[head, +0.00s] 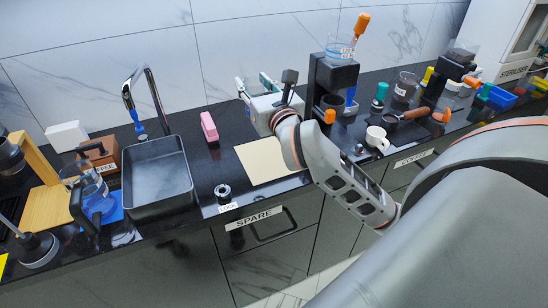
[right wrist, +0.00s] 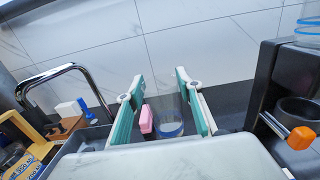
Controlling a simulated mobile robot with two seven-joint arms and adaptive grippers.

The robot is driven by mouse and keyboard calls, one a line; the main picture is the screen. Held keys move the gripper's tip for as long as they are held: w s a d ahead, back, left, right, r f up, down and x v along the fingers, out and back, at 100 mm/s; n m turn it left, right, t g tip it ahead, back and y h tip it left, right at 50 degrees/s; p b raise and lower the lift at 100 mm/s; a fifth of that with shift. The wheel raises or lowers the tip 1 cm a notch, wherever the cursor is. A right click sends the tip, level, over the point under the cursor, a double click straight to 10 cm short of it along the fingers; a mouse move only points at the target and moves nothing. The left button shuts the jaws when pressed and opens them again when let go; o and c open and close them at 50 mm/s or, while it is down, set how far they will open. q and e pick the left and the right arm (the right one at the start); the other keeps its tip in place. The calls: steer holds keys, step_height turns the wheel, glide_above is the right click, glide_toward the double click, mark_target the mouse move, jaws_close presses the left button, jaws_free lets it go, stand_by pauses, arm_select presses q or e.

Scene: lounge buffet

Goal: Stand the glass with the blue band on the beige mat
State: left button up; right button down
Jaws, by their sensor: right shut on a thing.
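The beige mat (head: 262,165) lies flat and bare on the black counter, right of the sink, partly covered by my right arm in the head view. My right gripper (head: 254,84) is just beyond the mat's back edge in that view. In the right wrist view my right gripper (right wrist: 163,88) is shut on the clear glass with the blue band (right wrist: 170,128), which sits between its green-lined fingers. In the head view the glass is largely hidden by the gripper. Its height above the counter is hard to tell. My left gripper is not in view.
A pink block (head: 209,127) stands left of the mat, near the sink (head: 157,175). A small dark-topped cylinder (head: 223,193) stands near the front edge. Right of the arm are a black coffee machine (head: 333,75) and a white cup (head: 377,138). The tiled wall rises behind.

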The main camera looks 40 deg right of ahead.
steer(key=shift+w+d+r, duration=0.2)
steer(key=shift+d+r, duration=0.05)
steer(key=shift+r, duration=0.4)
steer(key=shift+w+d+r, duration=0.2)
steer(key=shift+d+r, duration=0.05)
steer(key=shift+r, duration=0.35)
step_height(320, 180, down, 20)
steer(key=b, duration=0.4)
steer(key=shift+r, duration=0.2)
steer(key=shift+f, duration=0.1)
steer(key=shift+f, duration=0.15)
steer(key=c, duration=1.4)
jaws_free()
steer(key=shift+o, duration=0.2)
